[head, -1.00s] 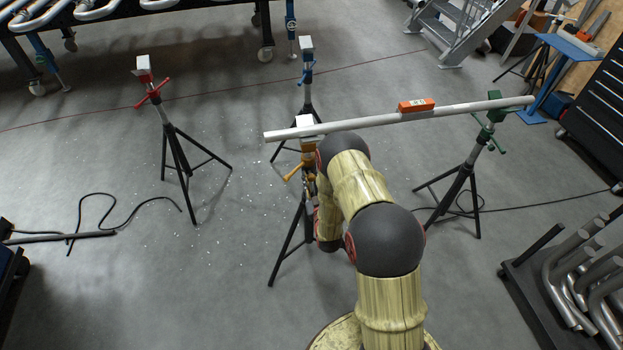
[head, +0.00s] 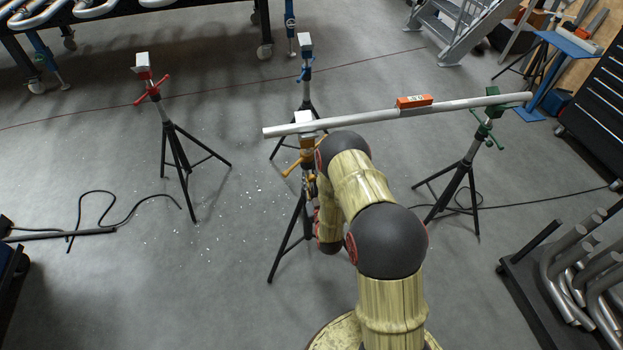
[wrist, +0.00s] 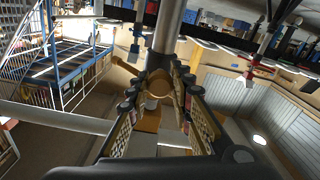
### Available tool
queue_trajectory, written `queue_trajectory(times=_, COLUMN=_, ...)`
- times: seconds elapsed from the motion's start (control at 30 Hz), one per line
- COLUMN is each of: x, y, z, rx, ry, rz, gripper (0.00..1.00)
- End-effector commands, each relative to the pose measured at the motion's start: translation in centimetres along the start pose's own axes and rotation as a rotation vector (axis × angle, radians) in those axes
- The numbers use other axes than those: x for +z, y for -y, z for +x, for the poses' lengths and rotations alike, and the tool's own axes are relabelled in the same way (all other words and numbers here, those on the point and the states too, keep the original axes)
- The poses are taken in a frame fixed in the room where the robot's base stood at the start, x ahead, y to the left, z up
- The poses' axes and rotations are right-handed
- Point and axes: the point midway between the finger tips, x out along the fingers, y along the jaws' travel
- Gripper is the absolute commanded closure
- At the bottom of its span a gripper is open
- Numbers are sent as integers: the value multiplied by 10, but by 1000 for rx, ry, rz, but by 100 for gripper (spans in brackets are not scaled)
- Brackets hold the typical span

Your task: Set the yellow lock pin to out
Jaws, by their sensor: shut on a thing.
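The yellow stand (head: 306,141) stands behind my arm in the head view, with the white pipe (head: 355,120) resting at its head. A yellow handle (head: 291,168) sticks out to its left. In the wrist view, my gripper (wrist: 159,88) has its two fingers on either side of a yellow piece, the yellow lock pin (wrist: 160,77), beside the grey post (wrist: 168,27). The fingers are shut on it. How far the pin sits in or out cannot be told. My arm hides my gripper and part of the stand in the head view.
The green stand (head: 488,118) holds the pipe's right part, and an orange level (head: 414,101) lies on the pipe. The red stand (head: 146,75) and blue stand (head: 305,65) stand apart. A cart of bent tubes (head: 585,255) is at right. Floor at left is mostly clear.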

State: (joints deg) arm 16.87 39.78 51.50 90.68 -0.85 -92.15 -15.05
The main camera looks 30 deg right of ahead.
Motion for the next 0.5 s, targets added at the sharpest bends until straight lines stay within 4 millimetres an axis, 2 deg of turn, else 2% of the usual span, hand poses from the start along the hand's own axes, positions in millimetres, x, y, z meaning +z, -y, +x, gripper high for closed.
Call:
queue_trajectory(times=0.03, x=2, y=1, z=-2, rx=-2, ry=6, rz=0, gripper=100)
queue_trajectory(times=0.07, x=3, y=1, z=-2, rx=-2, ry=7, rz=0, gripper=77)
queue_trajectory(times=0.37, x=2, y=0, z=-1, rx=-1, ry=5, rz=0, gripper=60)
queue_trajectory(times=0.5, x=2, y=0, z=-1, rx=-1, ry=4, rz=0, gripper=59)
